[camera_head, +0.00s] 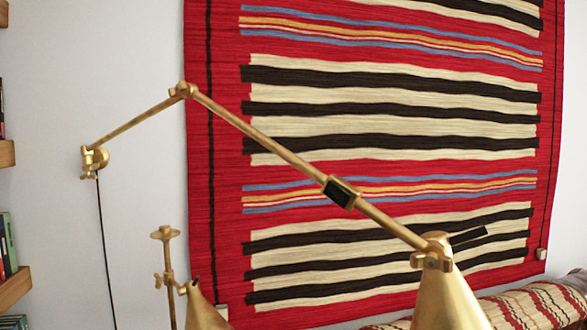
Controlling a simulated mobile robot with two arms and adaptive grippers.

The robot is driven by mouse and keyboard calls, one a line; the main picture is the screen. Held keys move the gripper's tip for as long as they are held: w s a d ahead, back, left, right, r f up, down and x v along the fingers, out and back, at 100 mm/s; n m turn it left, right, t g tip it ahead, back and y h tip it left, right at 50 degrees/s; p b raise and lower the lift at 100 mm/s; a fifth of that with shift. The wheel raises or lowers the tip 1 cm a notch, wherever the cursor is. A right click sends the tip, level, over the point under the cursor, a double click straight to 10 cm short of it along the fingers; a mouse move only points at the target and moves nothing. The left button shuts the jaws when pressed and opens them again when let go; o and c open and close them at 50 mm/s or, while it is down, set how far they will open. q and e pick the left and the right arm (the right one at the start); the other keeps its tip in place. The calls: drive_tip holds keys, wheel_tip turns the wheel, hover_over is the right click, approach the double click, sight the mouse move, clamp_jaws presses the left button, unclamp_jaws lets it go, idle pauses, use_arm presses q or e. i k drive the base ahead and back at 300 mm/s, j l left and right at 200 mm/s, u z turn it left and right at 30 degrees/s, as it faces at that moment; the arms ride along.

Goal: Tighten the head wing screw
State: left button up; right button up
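A brass jointed lamp (268,142) reaches across the view from a wall bracket (94,160) at the left, up to an elbow joint (184,90), then down to the right. A black sleeve (339,192) sits partway along its long arm. At the arm's end is the head joint (434,247), with a brass knob-like part on its lower left side; I cannot clearly tell whether this is the wing screw or how tight it is. The conical brass shade (450,302) hangs below, cut off by the lower edge. Neither gripper is in view.
A second brass lamp (168,260) with a conical shade (203,308) stands at the lower left. A striped red rug (225,140) hangs behind. Shelves with books (8,240) line the left edge. A patterned cushion or roll (545,303) is at the lower right.

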sight(432, 262)
drive_tip(key=k+j, duration=0.1)
drive_tip(key=j, duration=0.25)
drive_tip(key=j+z, duration=0.1)
drive_tip(key=j, duration=0.25)
drive_tip(key=k+j+z, duration=0.1)
drive_tip(key=j, duration=0.25)
drive_tip(key=k+j, duration=0.15)
drive_tip(key=j, duration=0.2)
